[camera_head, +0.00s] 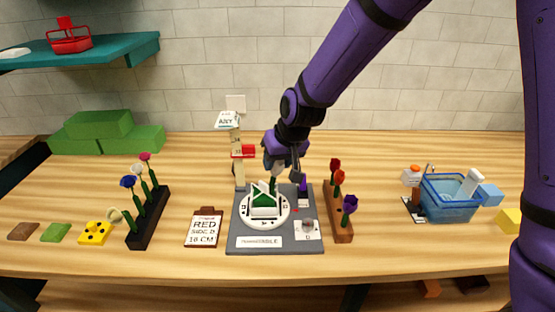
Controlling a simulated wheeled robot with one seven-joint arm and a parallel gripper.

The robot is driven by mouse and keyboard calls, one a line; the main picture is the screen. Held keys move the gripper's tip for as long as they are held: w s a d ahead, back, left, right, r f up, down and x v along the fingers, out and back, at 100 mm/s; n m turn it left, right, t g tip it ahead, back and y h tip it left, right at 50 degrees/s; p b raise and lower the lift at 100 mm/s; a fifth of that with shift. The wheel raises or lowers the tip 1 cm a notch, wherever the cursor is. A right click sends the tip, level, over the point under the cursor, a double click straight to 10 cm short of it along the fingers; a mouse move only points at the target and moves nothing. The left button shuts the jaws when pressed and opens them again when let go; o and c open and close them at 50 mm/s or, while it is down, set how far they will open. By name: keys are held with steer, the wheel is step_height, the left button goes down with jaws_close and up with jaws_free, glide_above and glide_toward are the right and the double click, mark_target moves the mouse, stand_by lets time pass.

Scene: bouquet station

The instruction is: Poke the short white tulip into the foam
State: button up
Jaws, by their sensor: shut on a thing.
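My gripper (280,172) hangs over the grey board in the middle of the table. It is shut on a flower with a green stem (273,186), which points down; a pale patch by the jaws fits the white tulip, but its head is mostly hidden. The green foam (262,198) with white pieces around it sits on a white round turntable (248,217) on the board. The stem's lower end is just above or at the foam; I cannot tell if they touch.
A black rack (143,228) at left holds several flowers, and a brown rack (341,228) at right holds red and purple ones. A clipboard (204,229) reads "RED SIDE IS 10 CM". A pale post (238,170) stands behind the board. A blue basket (447,208) is at right.

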steer(key=shift+f, duration=0.35)
stand_by(0.7)
stand_by(0.6)
steer(key=o, duration=0.7)
steer(key=shift+r, duration=0.1)
steer(key=shift+v, duration=3.15)
steer(key=shift+o, duration=0.2)
steer(key=o, duration=0.5)
